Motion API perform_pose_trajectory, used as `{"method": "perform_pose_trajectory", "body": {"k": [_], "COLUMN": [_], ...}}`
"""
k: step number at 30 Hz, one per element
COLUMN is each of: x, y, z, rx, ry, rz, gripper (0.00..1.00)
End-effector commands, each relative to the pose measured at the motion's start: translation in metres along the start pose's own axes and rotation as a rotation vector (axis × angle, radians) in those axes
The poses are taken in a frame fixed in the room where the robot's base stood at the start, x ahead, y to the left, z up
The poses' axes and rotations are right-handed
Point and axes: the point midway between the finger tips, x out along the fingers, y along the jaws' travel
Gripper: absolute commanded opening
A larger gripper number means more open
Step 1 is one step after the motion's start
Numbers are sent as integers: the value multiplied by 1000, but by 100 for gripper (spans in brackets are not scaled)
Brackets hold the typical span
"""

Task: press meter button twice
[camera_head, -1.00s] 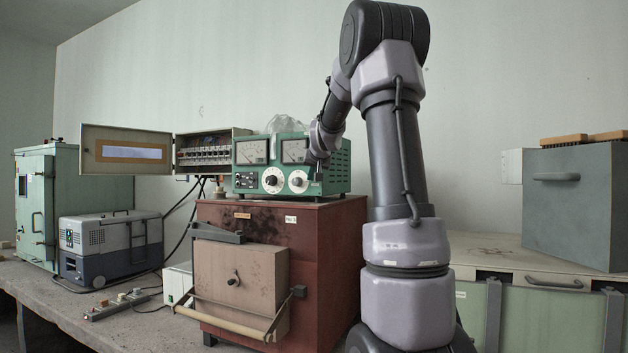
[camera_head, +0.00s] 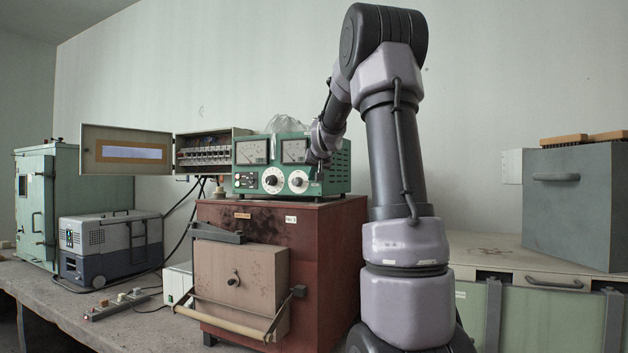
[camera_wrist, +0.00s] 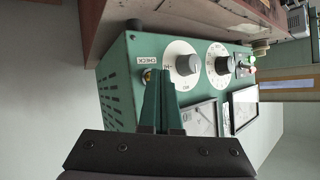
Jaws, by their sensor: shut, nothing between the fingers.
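The green meter (camera_head: 330,180) sits on the red-brown furnace box, with two dial gauges above and two white-ringed knobs below. In the wrist view its face (camera_wrist: 125,85) appears turned sideways, with a CHECK label (camera_wrist: 147,61) and a small brass-coloured button (camera_wrist: 148,73) beside it. My gripper (camera_wrist: 161,76) is shut and empty. Its fingertips are right by the button, partly covering that area; I cannot tell whether they touch it. In the head view my gripper (camera_head: 321,168) is at the right end of the meter's front, partly hidden by my wrist.
The red-brown furnace box (camera_head: 325,240) carries the meter. An open fuse box (camera_head: 205,153) with wires is behind at left. A grey and blue cooler-like case (camera_head: 110,245) and a green cabinet (camera_head: 37,210) stand farther left. A grey box (camera_head: 570,215) is at right.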

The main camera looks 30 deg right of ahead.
Motion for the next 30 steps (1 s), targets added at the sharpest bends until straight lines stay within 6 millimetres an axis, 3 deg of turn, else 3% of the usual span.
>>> {"method": "perform_pose_trajectory", "body": {"k": [30], "x": [-12], "y": [-8], "z": [9], "rx": [-1], "ry": [0], "rz": [0], "gripper": [0]}}
